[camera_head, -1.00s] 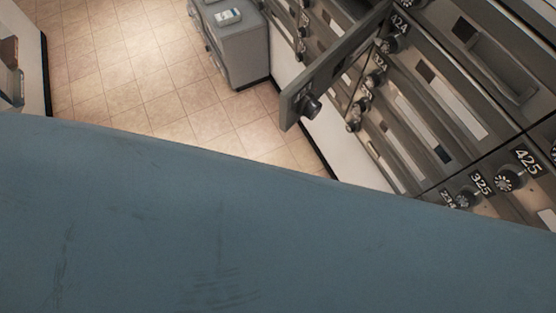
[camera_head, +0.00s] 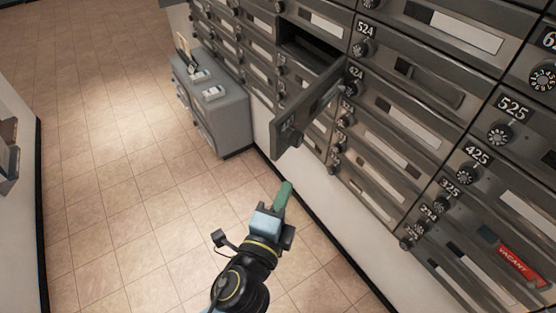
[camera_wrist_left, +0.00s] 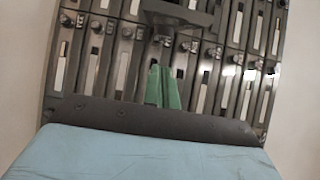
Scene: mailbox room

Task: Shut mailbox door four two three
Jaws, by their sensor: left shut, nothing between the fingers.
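One mailbox door (camera_head: 312,105) stands swung out from the wall of grey mailboxes, with a round dial near its free end. Its number is not readable. The dark open compartment (camera_head: 305,45) shows behind and above it. My left gripper (camera_head: 284,192), with green fingers, is shut and empty. It is below the door's free end in the head view and appears apart from it. In the left wrist view the green fingers (camera_wrist_left: 163,85) point at the mailbox wall, and the open door (camera_wrist_left: 180,15) juts out at the top. My right gripper is not in view.
Closed mailboxes with dials and number plates, such as 524 (camera_head: 366,30) and 425 (camera_head: 477,154), fill the right. A grey cabinet (camera_head: 215,110) with small items on top stands against the wall beyond the door. The tiled floor (camera_head: 120,190) to the left is clear.

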